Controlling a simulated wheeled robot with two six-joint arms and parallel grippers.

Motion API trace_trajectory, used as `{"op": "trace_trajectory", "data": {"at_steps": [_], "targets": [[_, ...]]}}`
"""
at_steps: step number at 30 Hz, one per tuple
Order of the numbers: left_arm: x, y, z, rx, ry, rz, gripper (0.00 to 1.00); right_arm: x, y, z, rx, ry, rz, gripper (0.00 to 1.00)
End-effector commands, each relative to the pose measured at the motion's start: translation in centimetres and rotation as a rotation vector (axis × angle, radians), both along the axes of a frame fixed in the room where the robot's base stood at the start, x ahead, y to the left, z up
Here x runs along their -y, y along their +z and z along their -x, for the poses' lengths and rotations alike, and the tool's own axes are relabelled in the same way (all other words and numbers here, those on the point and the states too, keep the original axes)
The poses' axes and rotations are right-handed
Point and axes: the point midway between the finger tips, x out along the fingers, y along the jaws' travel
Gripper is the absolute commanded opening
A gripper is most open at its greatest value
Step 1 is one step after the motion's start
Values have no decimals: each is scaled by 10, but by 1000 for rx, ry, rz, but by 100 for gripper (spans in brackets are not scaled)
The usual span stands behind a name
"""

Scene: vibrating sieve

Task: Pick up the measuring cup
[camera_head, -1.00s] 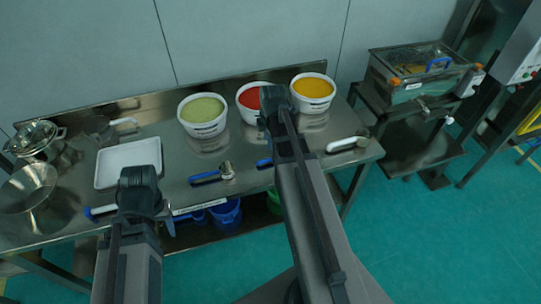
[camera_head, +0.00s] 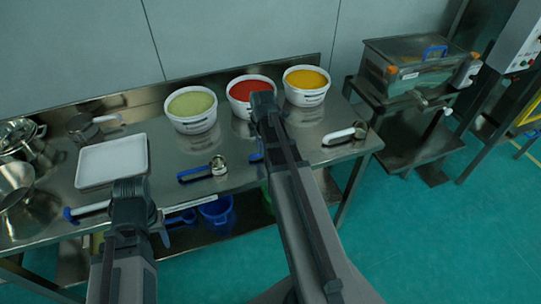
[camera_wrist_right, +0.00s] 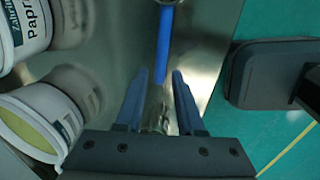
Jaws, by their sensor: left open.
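Several measuring cups with handles lie on the steel table. One with a dark blue handle and metal bowl (camera_head: 205,170) lies near the middle. One with a pale handle (camera_head: 345,135) lies at the right. Another blue handle (camera_head: 256,157) shows beside my right arm, its bowl hidden there. In the right wrist view, a blue handle (camera_wrist_right: 163,45) reaches down to between the fingertips. My right gripper (camera_wrist_right: 158,75) is open there, with no visible grip on it; it also shows in the head view (camera_head: 264,103). My left gripper (camera_head: 132,190) is open above the table's left front.
Tubs of green (camera_head: 192,110), red (camera_head: 240,96) and orange (camera_head: 306,86) powder stand at the back. A white tray (camera_head: 112,161) and metal bowls (camera_head: 12,183) are at the left. A sieve machine (camera_head: 415,68) stands right of the table (camera_head: 240,205).

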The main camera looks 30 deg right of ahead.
Motion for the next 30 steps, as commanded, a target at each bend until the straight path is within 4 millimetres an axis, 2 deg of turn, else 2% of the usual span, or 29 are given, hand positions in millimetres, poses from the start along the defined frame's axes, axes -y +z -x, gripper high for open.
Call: {"op": "trace_trajectory", "data": {"at_steps": [5, 15, 24, 25, 30], "targets": [[0, -10, 0, 0, 0, 0, 50, -1, -10, -1, 0, 0, 0, 37], [0, -49, 0, 0, 0, 0, 50, -3, -49, -9, 0, 0, 0, 37], [0, -50, 0, 0, 0, 0, 50, -3, -50, -10, 0, 0, 0, 37], [0, -50, 0, 0, 0, 0, 50, -3, -50, -10, 0, 0, 0, 35], [0, -50, 0, 0, 0, 0, 50, -3, -50, -10, 0, 0, 0, 5]]}}
